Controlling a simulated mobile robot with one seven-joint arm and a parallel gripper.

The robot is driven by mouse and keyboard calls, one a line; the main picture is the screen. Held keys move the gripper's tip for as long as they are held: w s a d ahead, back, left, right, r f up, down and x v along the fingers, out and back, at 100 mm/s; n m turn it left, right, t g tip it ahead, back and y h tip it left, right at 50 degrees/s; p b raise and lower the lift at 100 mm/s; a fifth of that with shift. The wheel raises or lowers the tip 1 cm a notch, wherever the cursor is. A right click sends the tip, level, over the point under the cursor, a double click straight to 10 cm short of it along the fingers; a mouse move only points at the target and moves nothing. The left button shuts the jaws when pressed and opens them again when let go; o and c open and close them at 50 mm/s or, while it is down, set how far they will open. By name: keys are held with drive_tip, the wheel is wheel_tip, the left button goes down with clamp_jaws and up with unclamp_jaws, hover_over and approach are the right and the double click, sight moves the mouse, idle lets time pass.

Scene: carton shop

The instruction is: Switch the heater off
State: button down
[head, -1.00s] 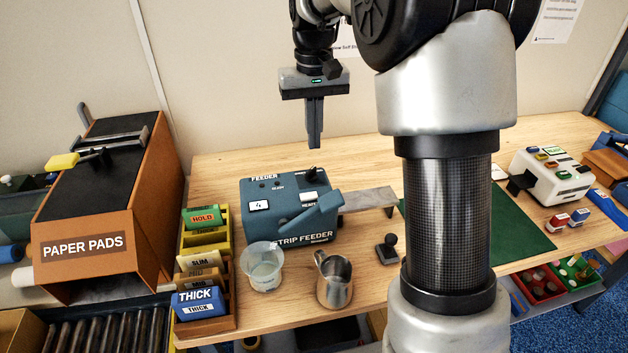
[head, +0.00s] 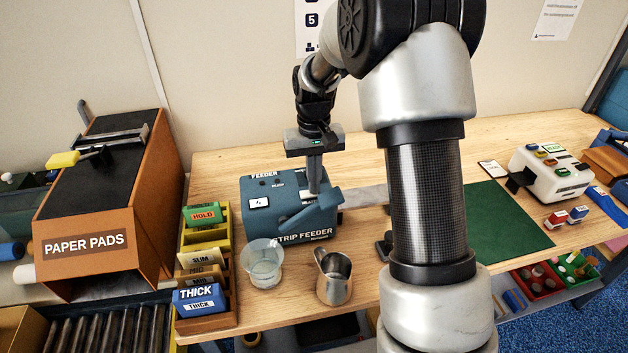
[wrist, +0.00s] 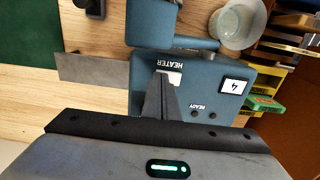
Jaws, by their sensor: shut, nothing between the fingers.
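The strip feeder (head: 262,222) is a blue-grey box on the wooden table, with a lever across its front right. In the wrist view, a white switch (wrist: 174,77) sits beside the HEATER label on the feeder (wrist: 205,75), partly covered by my fingers. My gripper (head: 314,190) is shut and empty, pointing down onto the feeder's top at the right. In the wrist view my gripper's fingertips (wrist: 163,76) are at the switch; I cannot tell whether they touch it. The switch's position is hidden.
A clear cup (head: 263,264) and a metal jug (head: 333,277) stand in front of the feeder. A rack of cards (head: 207,325) is at its left. A green mat (head: 510,228) and a white button box (head: 556,176) are to the right.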

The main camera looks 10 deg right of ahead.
sight(301, 194)
drive_tip(key=shift+f, duration=0.15)
drive_tip(key=shift+d+f+b, duration=0.1)
drive_tip(key=shift+f+b, duration=0.15)
drive_tip(key=shift+b, duration=0.05)
drive_tip(key=shift+s+r, duration=0.1)
drive_tip(key=shift+r, duration=0.05)
drive_tip(key=shift+a+r+p, duration=0.15)
drive_tip(key=shift+a+p, duration=0.15)
drive_tip(key=shift+a, duration=0.55)
drive_tip(key=shift+r, duration=0.15)
wheel_tip(301, 194, up, 14)
drive_tip(key=a+p, duration=0.1)
drive_tip(key=p, duration=0.1)
drive_tip(key=shift+a, duration=0.4)
